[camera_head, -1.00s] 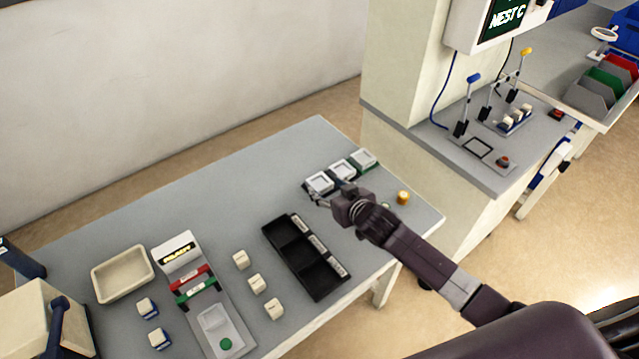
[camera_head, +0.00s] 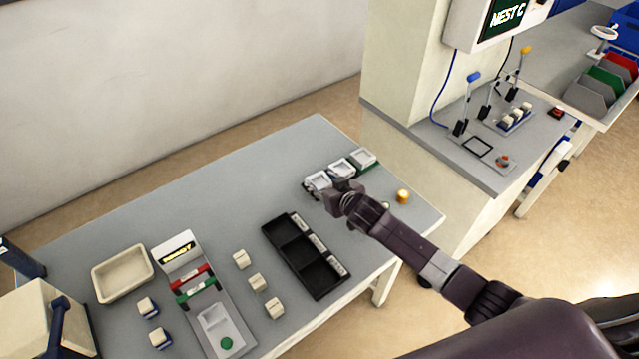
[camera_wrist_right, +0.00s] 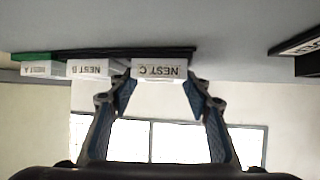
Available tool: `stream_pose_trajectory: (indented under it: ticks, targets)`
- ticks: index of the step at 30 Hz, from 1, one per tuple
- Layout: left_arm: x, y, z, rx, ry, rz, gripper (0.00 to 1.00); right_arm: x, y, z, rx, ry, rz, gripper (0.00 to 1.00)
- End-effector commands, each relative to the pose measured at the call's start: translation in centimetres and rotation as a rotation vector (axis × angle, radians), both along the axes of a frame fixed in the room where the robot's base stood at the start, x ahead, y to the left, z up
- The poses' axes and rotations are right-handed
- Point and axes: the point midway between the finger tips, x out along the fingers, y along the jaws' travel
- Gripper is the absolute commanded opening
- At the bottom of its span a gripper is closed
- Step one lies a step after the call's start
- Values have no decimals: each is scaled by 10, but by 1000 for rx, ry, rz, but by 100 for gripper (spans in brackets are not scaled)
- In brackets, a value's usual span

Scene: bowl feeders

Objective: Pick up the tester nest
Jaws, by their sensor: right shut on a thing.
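Three pale nests stand in a row in a dark rack at the back right of the table. In the right wrist view, upside down, their labels read NEST A (camera_wrist_right: 36,69), NEST B (camera_wrist_right: 88,69) and NEST C (camera_wrist_right: 159,71). NEST C (camera_head: 317,181) is the left one in the head view. My right gripper (camera_head: 325,190) is at NEST C, its fingers shut on it; in the wrist view the gripper (camera_wrist_right: 158,95) has a finger at each side of that label. NEST C still sits in line with the others. My left gripper is not in view.
A black tray (camera_head: 282,254) with compartments lies in front of the nests. Cream blocks (camera_head: 257,282), a sorting stand (camera_head: 181,250) and a beige bin (camera_head: 122,274) are further left. An orange-topped cylinder (camera_head: 403,196) stands right of my arm. A screen (camera_head: 508,12) reads NEST C.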

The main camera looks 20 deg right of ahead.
Motion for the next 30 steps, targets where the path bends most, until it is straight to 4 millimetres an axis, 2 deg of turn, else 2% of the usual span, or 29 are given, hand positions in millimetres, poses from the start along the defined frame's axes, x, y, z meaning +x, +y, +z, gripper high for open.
stream_pose_trajectory:
  ticks: [8,14,15,20,24,30]
  targets:
    - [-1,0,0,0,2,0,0,0,-1,1,1,0,-3,17]
    - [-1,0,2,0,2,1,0,1,-2,17,0,-5,-3,17]
    - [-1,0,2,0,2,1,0,2,-2,23,1,-5,-4,11]
    - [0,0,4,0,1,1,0,1,-1,61,1,-8,-1,11]
    - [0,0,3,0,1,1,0,2,-1,104,0,-10,0,11]
    - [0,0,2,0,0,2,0,1,-1,156,1,-7,0,11]
